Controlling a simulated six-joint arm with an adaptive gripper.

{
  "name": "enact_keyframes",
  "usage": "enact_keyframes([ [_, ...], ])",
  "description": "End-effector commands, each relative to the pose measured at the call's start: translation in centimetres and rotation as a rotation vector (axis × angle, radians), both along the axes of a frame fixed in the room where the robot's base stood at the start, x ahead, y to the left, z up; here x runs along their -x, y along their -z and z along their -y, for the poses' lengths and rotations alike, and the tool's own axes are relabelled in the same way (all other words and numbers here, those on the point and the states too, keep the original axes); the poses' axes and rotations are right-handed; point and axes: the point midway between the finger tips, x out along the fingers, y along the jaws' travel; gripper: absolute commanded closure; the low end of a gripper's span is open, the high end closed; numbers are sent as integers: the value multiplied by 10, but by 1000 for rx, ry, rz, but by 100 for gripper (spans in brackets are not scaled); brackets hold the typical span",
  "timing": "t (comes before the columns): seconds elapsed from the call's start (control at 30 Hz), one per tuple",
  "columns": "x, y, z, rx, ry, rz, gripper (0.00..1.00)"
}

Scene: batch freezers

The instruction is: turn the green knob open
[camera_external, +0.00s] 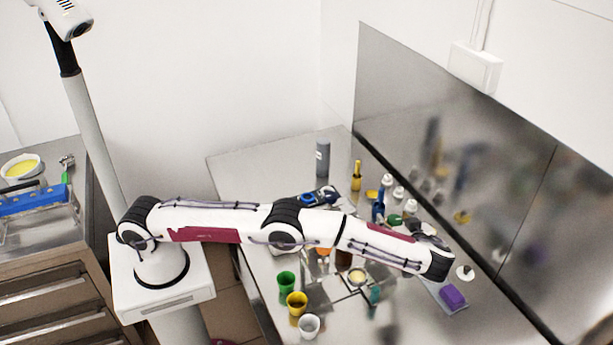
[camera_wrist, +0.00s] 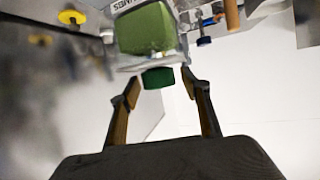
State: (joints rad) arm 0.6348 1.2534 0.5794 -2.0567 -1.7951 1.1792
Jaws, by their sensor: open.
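A dark green knob (camera_wrist: 158,77) shows in the wrist view, below the edge of a pale grey part. My gripper (camera_wrist: 160,84) is open, with one finger on each side of the knob. A gap shows between the knob and each finger; I cannot tell whether the tips reach its depth. In the external view my arm stretches right across the table, and its end hides the fingers. I cannot make out the knob there with certainty.
A larger green block (camera_wrist: 148,28) is just above the knob in the wrist view. In the external view, green (camera_external: 286,282), yellow (camera_external: 297,303) and white (camera_external: 309,326) cups stand near the front. A purple block (camera_external: 452,296) lies at right, before the metal backsplash (camera_external: 440,150).

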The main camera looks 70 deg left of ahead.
Motion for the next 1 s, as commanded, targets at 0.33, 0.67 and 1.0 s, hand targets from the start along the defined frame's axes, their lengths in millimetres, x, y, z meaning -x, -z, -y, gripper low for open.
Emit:
enact_keyframes([
  [0.33,0,-1,0,0,39,-1,53],
  [0.67,0,-1,0,1,87,-1,53],
  [1.0,0,-1,0,0,147,-1,53],
])
